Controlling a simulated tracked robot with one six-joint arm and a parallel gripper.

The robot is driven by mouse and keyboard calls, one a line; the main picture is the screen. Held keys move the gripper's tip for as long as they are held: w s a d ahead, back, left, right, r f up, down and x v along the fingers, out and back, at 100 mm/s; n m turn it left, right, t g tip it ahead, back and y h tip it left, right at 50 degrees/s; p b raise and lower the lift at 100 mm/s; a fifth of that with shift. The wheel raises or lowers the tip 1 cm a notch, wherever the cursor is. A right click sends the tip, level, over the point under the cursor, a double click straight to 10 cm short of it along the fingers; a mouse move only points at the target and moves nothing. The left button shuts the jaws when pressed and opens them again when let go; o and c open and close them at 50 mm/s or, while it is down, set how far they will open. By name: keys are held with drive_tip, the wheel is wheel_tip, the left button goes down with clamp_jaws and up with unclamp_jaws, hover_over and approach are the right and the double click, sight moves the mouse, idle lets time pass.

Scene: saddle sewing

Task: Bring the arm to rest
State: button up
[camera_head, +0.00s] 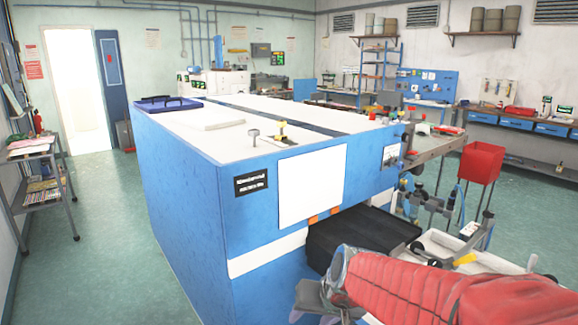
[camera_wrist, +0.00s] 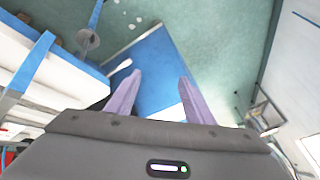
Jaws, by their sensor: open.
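My gripper (camera_wrist: 155,88) is open and empty in the wrist view, with two purple fingers spread apart. Beyond the fingers lie a blue surface and the green floor, seen at a tilt. In the head view my red-sleeved arm (camera_head: 440,290) reaches in from the lower right. Its gripper end (camera_head: 318,300) is at the bottom, in front of the large blue machine (camera_head: 190,190). The fingertips are partly cut off by the lower edge there.
A black block (camera_head: 360,238) projects from the machine near my arm. A pale tray (camera_head: 455,248) with tools lies behind the arm. A red bin (camera_head: 481,162) stands at the right. A shelf rack (camera_head: 40,180) stands at the left. Green floor (camera_head: 110,250) is clear left of the machine.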

drive_tip(key=s+d+r+h, duration=0.1)
drive_tip(key=s+d+r, duration=0.2)
drive_tip(key=s, duration=0.6)
drive_tip(key=s+d+r+h, duration=0.1)
drive_tip(key=s+d+r, duration=0.2)
drive_tip(key=s+d, duration=0.4)
drive_tip(key=shift+s+d+r+n+t+h, duration=0.3)
drive_tip(key=shift+s+d+h, duration=0.1)
drive_tip(key=shift+s, duration=0.75)
